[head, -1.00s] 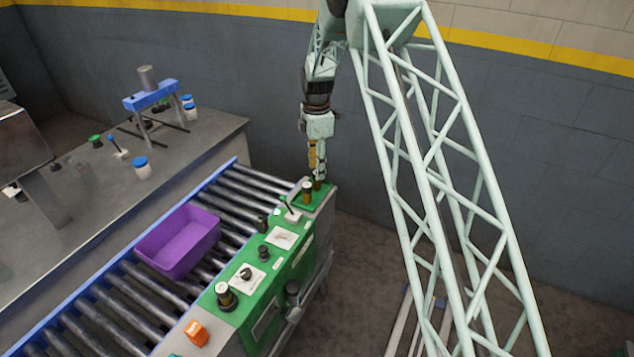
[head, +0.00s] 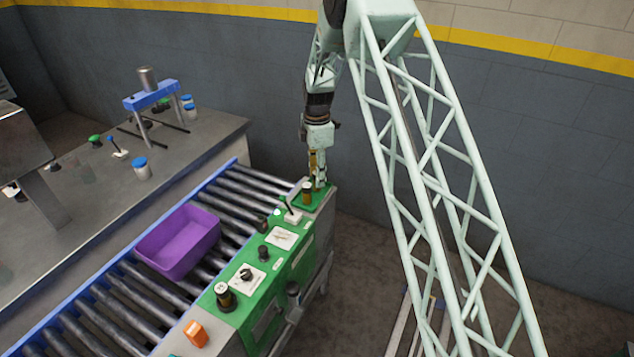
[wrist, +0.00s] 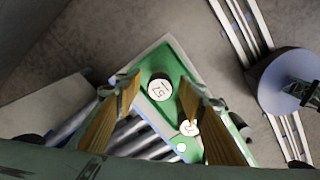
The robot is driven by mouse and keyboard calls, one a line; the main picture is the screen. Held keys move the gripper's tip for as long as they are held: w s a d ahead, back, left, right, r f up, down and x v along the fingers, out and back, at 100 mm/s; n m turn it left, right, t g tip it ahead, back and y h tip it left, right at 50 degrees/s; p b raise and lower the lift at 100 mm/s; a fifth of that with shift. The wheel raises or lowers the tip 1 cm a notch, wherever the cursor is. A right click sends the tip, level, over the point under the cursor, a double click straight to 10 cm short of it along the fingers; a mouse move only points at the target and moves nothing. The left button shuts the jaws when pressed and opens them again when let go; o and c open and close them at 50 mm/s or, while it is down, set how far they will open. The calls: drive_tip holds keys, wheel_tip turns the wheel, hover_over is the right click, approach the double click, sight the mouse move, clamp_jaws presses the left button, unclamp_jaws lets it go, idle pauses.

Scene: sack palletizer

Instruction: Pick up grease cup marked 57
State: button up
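A small cup with a dark body and brass-coloured top (head: 307,193) stands upright at the far end of the green control panel (head: 325,194). In the wrist view its round pale lid (wrist: 160,91) carries a turned marking that looks like 57. My gripper (head: 318,184) points down at the cup, close beside or above it. In the wrist view its two fingers are spread, with the lid showing between them; contact cannot be told. A second similar dark cup (head: 225,297) stands at the panel's near end; its marking is too small to read.
A lever on a white base (head: 291,216) stands close to the cup. Knobs (head: 263,252) line the panel. A purple bin (head: 178,242) sits on the roller conveyor (head: 120,315). A grey bench (head: 100,200) holds several blue-lidded jars and a blue stand (head: 153,97).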

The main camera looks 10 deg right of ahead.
drive_tip(key=c, duration=0.9)
drive_tip(key=shift+r, duration=0.15)
drive_tip(key=shift+r+p, duration=0.35)
drive_tip(key=shift+r, duration=4.5)
